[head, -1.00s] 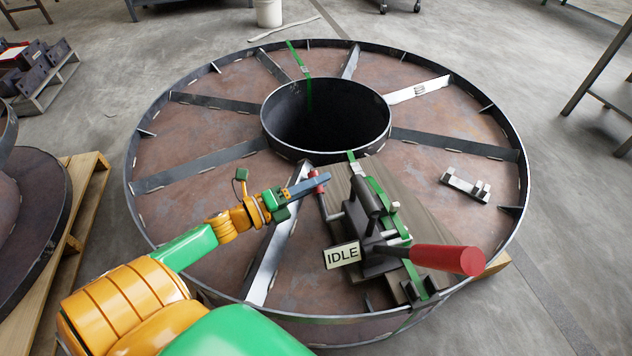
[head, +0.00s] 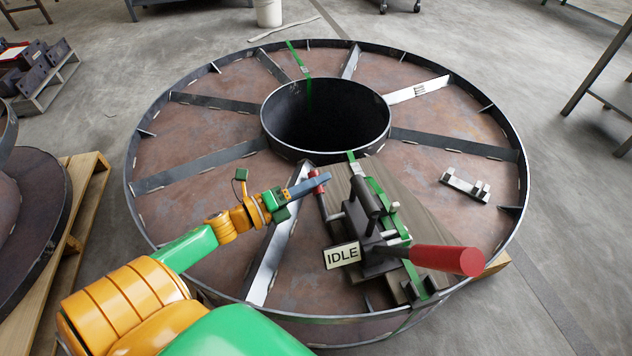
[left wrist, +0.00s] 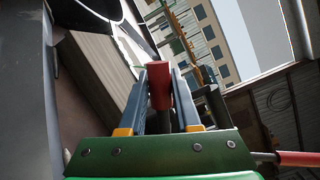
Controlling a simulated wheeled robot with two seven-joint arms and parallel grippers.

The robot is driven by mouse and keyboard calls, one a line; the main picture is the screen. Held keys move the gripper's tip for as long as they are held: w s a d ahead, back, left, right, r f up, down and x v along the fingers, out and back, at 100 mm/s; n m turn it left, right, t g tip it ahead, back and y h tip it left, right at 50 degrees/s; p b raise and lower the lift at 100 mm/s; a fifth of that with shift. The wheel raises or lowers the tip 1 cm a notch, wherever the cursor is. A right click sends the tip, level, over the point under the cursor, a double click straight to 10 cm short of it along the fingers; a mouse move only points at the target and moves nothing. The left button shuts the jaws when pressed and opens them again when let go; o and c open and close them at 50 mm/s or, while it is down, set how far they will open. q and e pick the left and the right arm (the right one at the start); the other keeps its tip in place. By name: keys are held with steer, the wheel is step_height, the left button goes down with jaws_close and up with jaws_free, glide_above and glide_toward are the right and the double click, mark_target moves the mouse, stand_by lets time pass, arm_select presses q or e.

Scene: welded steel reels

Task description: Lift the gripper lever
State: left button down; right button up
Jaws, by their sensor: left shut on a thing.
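A dark metal strap tensioner (head: 368,222) with an IDLE sign (head: 342,255) sits on a wooden board on the reel. A long lever with a thick red grip (head: 447,259) points right and toward me. A smaller lever with a red grip (head: 317,182) stands at its left side. My left gripper (head: 308,186) is shut on this smaller red grip. In the left wrist view the red grip (left wrist: 160,88) is between the two fingers. A green strap (head: 383,205) runs through the tensioner. My right gripper is not in view.
The large steel reel (head: 215,215) has flat spokes, a raised rim and a dark central hole (head: 325,118). A small metal bracket (head: 465,185) lies on its right side. A wooden pallet (head: 85,200) is at left and a steel table (head: 605,95) at right.

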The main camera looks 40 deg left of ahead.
mark_target(319, 187)
arm_select(q)
steer(key=shift+s+d+r+m, duration=0.2)
steer(key=shift+r+m, duration=0.5)
steer(key=shift+m, duration=0.3)
steer(key=m, duration=0.1)
steer(key=d+r+m, duration=0.1)
steer(key=shift+s+r+m+t+h, duration=0.15)
steer(key=shift+s+m+t+h, duration=0.2)
steer(key=shift+m+t+h, duration=0.05)
steer(key=shift+s+d+r+m, duration=0.3)
steer(key=shift+d+r+m, duration=0.05)
steer(key=shift+m, duration=0.65)
steer(key=shift+s+d+r+m+h+b, duration=0.1)
steer(key=shift+s+d+m+h+b, duration=0.1)
steer(key=shift+m+h+b, duration=0.25)
steer(key=m, duration=0.2)
steer(key=s+d+r+m+h+b, duration=0.1)
steer(key=m, duration=0.1)
steer(key=shift+s+d+b, duration=0.1)
steer(key=shift+d+b, duration=0.2)
steer(key=shift+s+d+r+m+h+b, duration=0.1)
steer(key=shift+s+d+m+h+b, duration=0.15)
steer(key=shift+m, duration=0.4)
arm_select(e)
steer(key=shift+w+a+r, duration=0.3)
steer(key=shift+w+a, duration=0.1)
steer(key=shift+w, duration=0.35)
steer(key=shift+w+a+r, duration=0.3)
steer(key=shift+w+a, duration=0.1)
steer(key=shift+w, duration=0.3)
